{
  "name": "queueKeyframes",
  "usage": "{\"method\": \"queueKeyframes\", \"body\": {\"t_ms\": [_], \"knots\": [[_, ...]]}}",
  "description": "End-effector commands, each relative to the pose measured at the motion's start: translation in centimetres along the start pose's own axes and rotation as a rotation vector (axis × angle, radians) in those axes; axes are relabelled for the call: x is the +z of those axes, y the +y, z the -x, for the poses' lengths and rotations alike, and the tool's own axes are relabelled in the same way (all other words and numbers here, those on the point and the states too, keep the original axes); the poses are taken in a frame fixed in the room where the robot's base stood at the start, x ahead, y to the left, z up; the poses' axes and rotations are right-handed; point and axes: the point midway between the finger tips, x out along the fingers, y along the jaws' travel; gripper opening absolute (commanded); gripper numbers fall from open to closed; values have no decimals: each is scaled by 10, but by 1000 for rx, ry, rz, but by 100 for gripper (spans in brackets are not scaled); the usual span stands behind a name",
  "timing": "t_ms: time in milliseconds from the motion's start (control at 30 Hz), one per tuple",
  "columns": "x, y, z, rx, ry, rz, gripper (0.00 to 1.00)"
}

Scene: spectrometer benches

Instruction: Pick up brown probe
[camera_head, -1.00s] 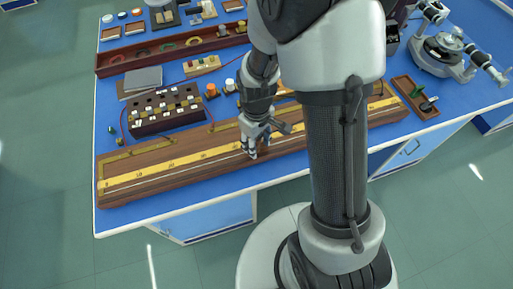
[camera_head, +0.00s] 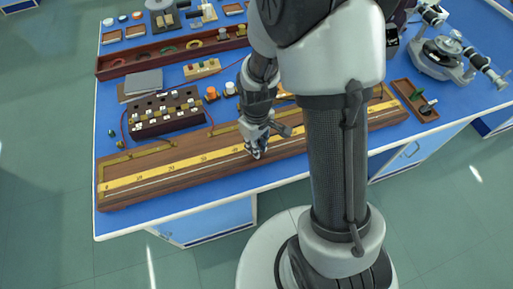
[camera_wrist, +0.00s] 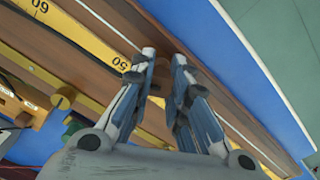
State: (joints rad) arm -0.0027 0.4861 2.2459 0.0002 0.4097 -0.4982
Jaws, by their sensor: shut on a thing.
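My gripper (camera_head: 256,153) is low over the long wooden board with a yellow scale (camera_head: 148,181). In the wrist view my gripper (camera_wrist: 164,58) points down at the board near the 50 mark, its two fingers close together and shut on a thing. That thing is brown like the wood behind it and mostly hidden between the fingers; I take it for the brown probe. I cannot tell whether it touches the board.
A dark box with white-labelled plugs (camera_head: 165,118) stands behind the board, with orange-topped and white-topped pieces (camera_head: 211,93) to its right. A small wooden tray (camera_head: 415,99) lies at the right. The bench's front edge (camera_head: 180,218) is close before the board.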

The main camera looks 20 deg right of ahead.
Motion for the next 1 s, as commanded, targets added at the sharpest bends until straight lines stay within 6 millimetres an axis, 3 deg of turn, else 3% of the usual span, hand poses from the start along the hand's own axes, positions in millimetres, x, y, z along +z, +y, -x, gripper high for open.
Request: {"method": "queueKeyframes", "body": {"t_ms": [167,367,467,800,1000], "knots": [[0,0,3,0,1,0,0],[-1,0,26,2,4,0,0],[-1,1,47,3,5,0,0],[-1,1,145,3,6,0,0],[-1,0,183,2,3,0,0]]}}
